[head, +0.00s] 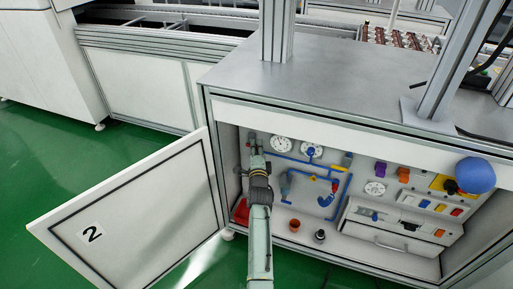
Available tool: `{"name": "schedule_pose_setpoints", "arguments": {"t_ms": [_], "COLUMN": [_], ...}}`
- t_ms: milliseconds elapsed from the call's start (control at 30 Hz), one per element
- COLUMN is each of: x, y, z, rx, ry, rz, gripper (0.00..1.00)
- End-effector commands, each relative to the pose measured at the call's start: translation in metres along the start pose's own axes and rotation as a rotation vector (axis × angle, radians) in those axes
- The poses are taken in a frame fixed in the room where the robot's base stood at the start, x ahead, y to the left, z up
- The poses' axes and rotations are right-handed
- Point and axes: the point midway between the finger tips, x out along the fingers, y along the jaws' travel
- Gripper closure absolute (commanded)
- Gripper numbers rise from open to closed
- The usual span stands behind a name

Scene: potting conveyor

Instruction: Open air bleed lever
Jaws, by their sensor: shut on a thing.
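My gripper (252,141) reaches into the open cabinet, at the left end of its back panel beside the blue pipes (330,181). It is shut on a small part there, which looks to be the air bleed lever. The gripper hides most of this part, so its angle cannot be told. My arm comes up from the bottom of the view and covers part of the cabinet's left side.
The cabinet door (140,215), marked 2, stands open at the left. Gauges (281,144), yellow handles (347,160) and a drawer unit (392,238) lie to the right. A red-brown cup (294,225) and a dark fitting (320,236) stand on the cabinet floor.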

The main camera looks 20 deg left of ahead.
Motion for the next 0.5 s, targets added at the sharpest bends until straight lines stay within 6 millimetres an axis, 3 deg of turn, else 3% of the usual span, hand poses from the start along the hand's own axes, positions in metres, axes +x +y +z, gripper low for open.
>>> {"name": "schedule_pose_setpoints", "arguments": {"t_ms": [500], "x": [0.000], "y": [-0.011], "z": [0.001], "rx": [-0.129], "ry": [-0.002], "rz": [0.057], "gripper": [1.00]}}
